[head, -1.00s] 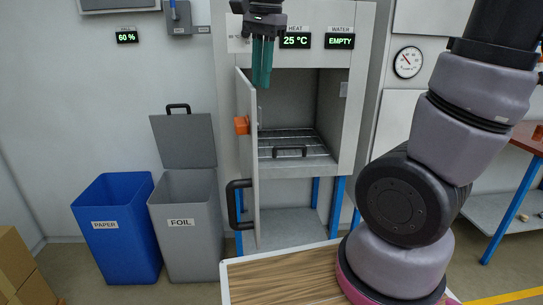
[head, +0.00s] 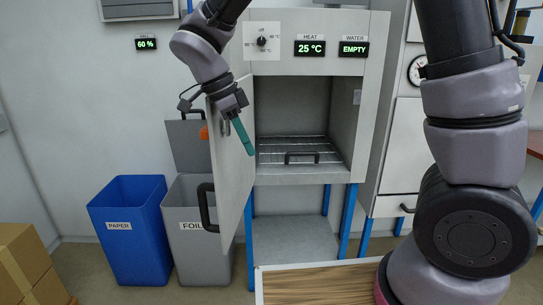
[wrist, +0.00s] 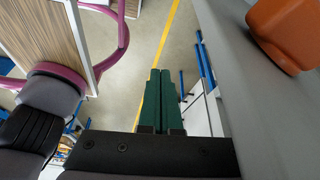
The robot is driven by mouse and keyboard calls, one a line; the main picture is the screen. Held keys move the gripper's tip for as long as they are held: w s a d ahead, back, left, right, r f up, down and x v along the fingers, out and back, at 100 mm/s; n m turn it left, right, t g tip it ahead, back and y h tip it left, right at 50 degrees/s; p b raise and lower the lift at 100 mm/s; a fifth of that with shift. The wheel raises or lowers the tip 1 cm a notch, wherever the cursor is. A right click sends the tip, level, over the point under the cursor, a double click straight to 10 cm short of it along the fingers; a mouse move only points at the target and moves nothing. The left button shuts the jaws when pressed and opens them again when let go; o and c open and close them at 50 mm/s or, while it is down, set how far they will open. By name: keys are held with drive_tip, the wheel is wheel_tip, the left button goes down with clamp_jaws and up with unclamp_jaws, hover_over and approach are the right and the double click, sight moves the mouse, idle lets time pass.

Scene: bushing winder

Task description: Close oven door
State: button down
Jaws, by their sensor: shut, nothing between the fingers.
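The oven (head: 300,85) stands open in the head view, with a wire rack (head: 290,150) inside. Its door (head: 231,165) is hinged on the left side and swung out towards me, with a black handle (head: 206,207) on its outer face. My gripper (head: 248,148) is shut and empty, its green fingers close to the door's upper part; I cannot tell whether they touch it. In the wrist view the shut fingers (wrist: 157,100) point forward beside the grey door surface (wrist: 260,100). An orange knob (wrist: 288,35) on that door shows at upper right.
A blue paper bin (head: 128,230) and a grey foil bin (head: 200,245) stand left of the oven. Cardboard boxes (head: 30,265) are at lower left. A wood-topped surface (head: 320,284) lies in front of the oven.

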drive_tip(key=d+f, duration=0.3)
drive_tip(key=d, duration=0.2)
drive_tip(key=shift+w+d+f, duration=0.15)
drive_tip(key=shift+w+f, duration=0.15)
drive_tip(key=shift+w, duration=0.15)
idle(1.3)
drive_tip(key=v, duration=1)
drive_tip(key=shift+r, duration=0.4)
